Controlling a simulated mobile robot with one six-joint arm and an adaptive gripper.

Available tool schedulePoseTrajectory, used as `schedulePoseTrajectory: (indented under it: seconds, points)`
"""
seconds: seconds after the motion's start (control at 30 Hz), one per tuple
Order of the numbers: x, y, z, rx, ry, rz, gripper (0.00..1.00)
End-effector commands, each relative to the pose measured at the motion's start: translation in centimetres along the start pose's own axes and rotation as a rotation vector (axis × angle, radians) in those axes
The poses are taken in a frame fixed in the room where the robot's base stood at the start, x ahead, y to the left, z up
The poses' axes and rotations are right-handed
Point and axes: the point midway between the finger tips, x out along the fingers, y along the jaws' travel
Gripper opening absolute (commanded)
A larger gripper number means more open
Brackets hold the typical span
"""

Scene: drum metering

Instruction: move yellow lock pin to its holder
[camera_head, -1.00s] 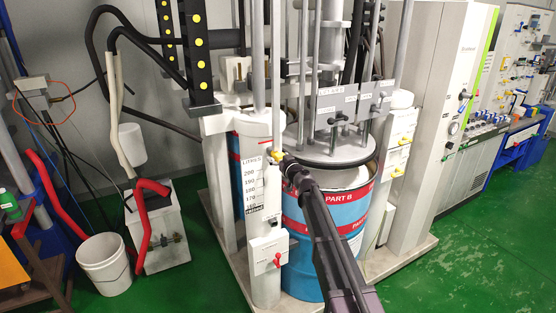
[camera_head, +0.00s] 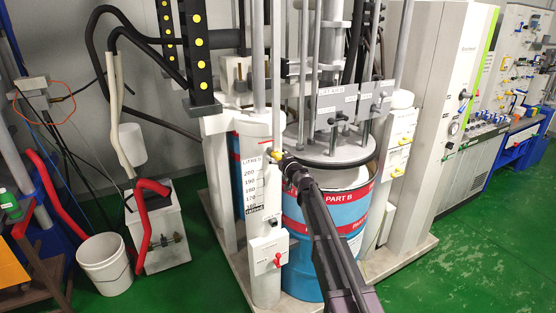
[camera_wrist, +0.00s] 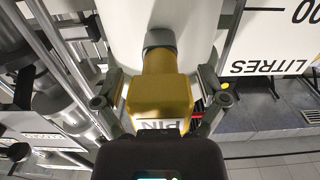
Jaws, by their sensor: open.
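The yellow lock pin (camera_wrist: 160,95) shows large in the wrist view, marked "PIN". Its grey collar end (camera_wrist: 160,39) meets the white column. In the head view the pin (camera_head: 277,155) is a small yellow spot at the column's top right, beside the "LITRES" scale. My gripper (camera_wrist: 160,88) is open, with one finger on each side of the pin's yellow body. Whether the fingers touch it I cannot tell. In the head view my gripper (camera_head: 286,160) is at the pin. I cannot make out which part is the pin's holder.
The white column (camera_head: 262,215) carries the litre scale and a small box with a red lever (camera_head: 277,259). The blue and red "PART B" drum (camera_head: 348,215) stands close behind my arm. Vertical rods and a round drum lid (camera_head: 335,152) crowd the space to the right.

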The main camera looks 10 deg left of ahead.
Motion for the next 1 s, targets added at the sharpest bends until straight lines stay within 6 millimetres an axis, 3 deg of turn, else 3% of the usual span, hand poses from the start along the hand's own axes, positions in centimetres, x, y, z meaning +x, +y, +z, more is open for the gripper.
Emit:
schedulePoseTrajectory:
  seconds: [0.57,0.87,1.0]
  points:
    - [0.00,-0.03,0.00,0.000,0.000,0.000,0.88]
    - [0.00,-0.04,0.00,0.000,0.000,0.000,0.00]
    - [0.00,-0.05,-0.01,0.000,0.000,0.000,0.00]
